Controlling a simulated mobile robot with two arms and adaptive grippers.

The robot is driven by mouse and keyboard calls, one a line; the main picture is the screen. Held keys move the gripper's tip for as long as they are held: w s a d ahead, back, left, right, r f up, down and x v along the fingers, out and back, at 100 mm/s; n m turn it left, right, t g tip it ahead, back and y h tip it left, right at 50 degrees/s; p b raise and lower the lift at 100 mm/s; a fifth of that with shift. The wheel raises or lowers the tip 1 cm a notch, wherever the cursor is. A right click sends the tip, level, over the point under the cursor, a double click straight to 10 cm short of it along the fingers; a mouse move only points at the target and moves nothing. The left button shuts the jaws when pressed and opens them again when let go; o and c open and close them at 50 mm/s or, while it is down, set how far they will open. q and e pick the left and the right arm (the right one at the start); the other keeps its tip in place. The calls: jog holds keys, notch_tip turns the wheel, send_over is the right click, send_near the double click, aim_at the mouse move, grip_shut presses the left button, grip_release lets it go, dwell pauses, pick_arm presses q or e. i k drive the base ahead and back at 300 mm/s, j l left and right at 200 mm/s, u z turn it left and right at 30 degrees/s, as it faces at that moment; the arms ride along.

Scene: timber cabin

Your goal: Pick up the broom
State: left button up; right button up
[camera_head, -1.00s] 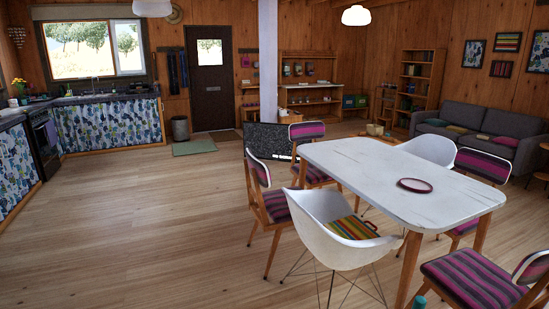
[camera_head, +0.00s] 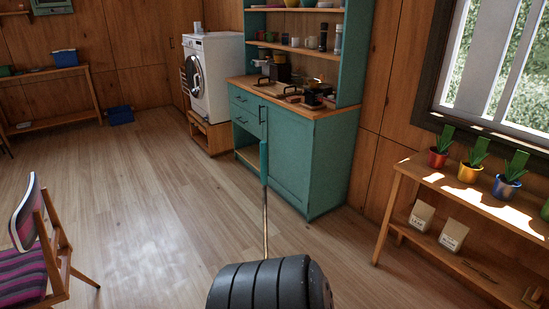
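A thin upright stick, which looks like the broom's handle (camera_head: 264,162), stands near the middle of the head view. It has a teal upper end and a tan shaft below. The teal cabinet is behind it. Its lower end is hidden behind a black ribbed rounded part at the bottom edge, which seems to be mine. No bristles show, and I cannot tell whether anything touches the stick. Neither gripper's fingers are in view.
The teal cabinet (camera_head: 315,160) has an open lower compartment. A white washing machine (camera_head: 213,75) stands left of it. A wooden plant bench (camera_head: 463,203) is at right under the window. A striped chair (camera_head: 30,250) is at the left edge. The floor (camera_head: 165,215) between is clear.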

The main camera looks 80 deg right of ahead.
aim_at(263, 144)
jog(key=z, duration=2.65)
jog(key=u, duration=1.1)
jog(key=l+u, duration=0.15)
jog(key=u, duration=0.25)
jog(key=l+u, duration=0.15)
jog(key=u, duration=0.25)
jog(key=l+u, duration=0.15)
jog(key=u, duration=0.25)
jog(key=l+u, duration=0.1)
jog(key=u, duration=0.3)
jog(key=k, duration=1.1)
